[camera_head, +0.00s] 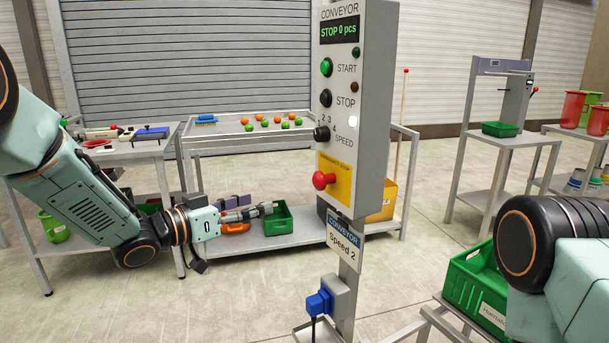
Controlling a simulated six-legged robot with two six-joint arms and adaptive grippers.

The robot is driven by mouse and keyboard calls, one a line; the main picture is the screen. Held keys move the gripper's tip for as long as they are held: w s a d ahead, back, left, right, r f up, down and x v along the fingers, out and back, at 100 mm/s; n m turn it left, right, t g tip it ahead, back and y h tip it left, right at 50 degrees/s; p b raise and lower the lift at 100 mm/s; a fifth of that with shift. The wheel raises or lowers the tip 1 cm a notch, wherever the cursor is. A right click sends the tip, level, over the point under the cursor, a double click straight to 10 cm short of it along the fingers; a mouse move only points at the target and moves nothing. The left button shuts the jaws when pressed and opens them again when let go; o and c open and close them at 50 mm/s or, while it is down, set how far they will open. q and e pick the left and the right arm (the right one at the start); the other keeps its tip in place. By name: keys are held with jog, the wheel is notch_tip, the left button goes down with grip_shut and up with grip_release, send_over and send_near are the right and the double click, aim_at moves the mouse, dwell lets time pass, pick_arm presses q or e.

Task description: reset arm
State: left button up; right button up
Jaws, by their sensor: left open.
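My left arm comes in from the left, and its gripper (268,209) points right, open, with nothing seen between its fingers. In the picture it overlaps the lower shelf of the table behind, close to a small green bin (279,222). I cannot tell its exact distance from that bin. My right arm shows only as a thick joint at the lower right; its gripper is out of the picture.
A conveyor control post (354,100) reading "STOP 0 pcs" stands in the middle, right of my left gripper. A green crate (470,287) sits beside my right arm. Open floor lies at front left.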

pick_arm(q)
jog(key=s+a+f+n+g+y, duration=0.1)
jog(key=s+a+f+n+y, duration=0.15)
jog(key=s+f, duration=0.5)
jog(key=s+a+f+n+g+y, duration=0.2)
jog(key=s+f+y, duration=0.2)
jog(key=f, duration=0.7)
jog(key=s+a+f+n+g+y, duration=0.1)
jog(key=s+a+f+n+y, duration=0.15)
jog(key=s+f, duration=0.5)
jog(key=s+a+f+g+y, duration=0.1)
jog(key=s+f+g, duration=0.3)
jog(key=s, duration=0.9)
jog(key=s+a+f+g+y, duration=0.1)
jog(key=s+f+g, duration=0.3)
jog(key=s, duration=0.9)
notch_tip(320, 180, down, 3)
jog(key=shift+s+n+y, duration=0.35)
jog(key=shift+n+y, duration=0.05)
jog(key=shift+y, duration=0.2)
